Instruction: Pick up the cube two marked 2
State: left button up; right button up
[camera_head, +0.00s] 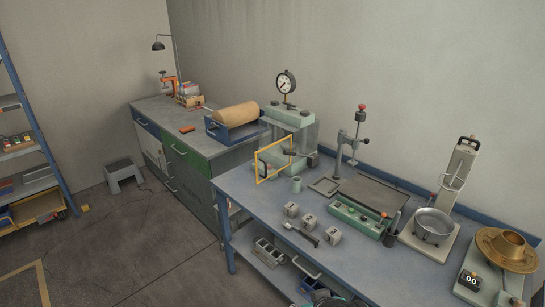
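Three small grey cubes stand in a slanting row on the blue bench (262,208): a left cube (291,209), a middle cube (309,222) and a right cube (332,236). Each has a dark mark on its face, too small to read surely, so I cannot tell which is marked 2. The cubes stand apart from each other.
A tool with a dark handle (309,239) lies just in front of the cubes. Bench left of the cubes is clear.

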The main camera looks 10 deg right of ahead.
aim_at(309, 223)
jog(key=i+l+z, duration=0.25)
jog(key=l, duration=0.2)
jog(key=i+l+z, duration=0.2)
jog(key=l, duration=0.3)
jog(key=i+l+z, duration=0.25)
jog(key=l, duration=0.15)
